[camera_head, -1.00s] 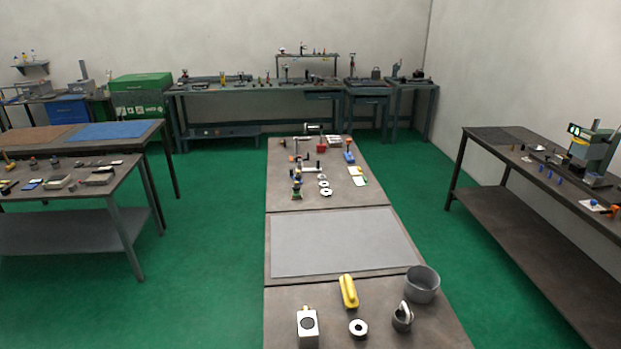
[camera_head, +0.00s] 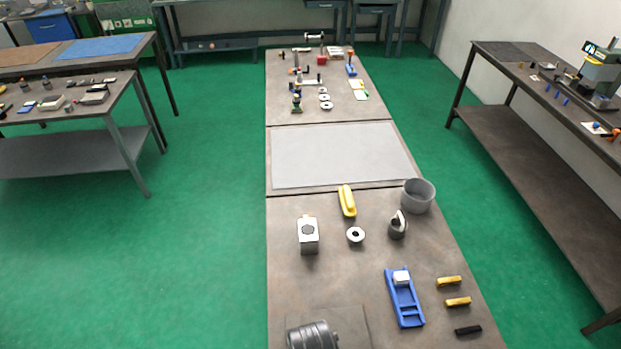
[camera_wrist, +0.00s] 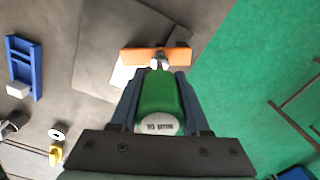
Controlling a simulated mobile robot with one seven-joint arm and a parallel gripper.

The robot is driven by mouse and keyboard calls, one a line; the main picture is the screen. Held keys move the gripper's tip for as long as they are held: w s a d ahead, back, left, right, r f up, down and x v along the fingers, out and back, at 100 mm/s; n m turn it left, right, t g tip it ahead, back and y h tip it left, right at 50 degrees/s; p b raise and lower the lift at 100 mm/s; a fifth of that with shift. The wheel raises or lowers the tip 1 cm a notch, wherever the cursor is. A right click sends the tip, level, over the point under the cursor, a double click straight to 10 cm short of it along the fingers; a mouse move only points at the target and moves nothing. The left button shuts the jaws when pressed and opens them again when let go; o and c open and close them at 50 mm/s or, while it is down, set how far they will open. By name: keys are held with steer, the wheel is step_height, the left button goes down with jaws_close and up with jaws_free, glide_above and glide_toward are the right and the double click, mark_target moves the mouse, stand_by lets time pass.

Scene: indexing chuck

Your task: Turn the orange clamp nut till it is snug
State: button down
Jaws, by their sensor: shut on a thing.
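In the wrist view, the orange clamp nut (camera_wrist: 136,56) shows as a wide orange bar just beyond the fingers. The exact contact is small and partly hidden. A green body with a white lettered end (camera_wrist: 159,127) lies between the dark fingers. I cannot tell what it belongs to. A ridged dark grey cylinder (camera_head: 313,336), perhaps the chuck, is cut off at the bottom of the head view. The nut and my gripper are not visible there.
A blue fixture (camera_head: 405,310) with a white block, two yellow bars and a black bar lie to the right on the bench. A square metal block (camera_head: 308,236), a ring (camera_head: 355,235), a yellow handle (camera_head: 347,201) and a grey cup (camera_head: 418,196) stand behind. A grey mat (camera_head: 340,155) is clear.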

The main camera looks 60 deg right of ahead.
steer(key=shift+m, duration=0.5)
steer(key=shift+m, duration=1.7)
steer(key=shift+m, duration=1.7)
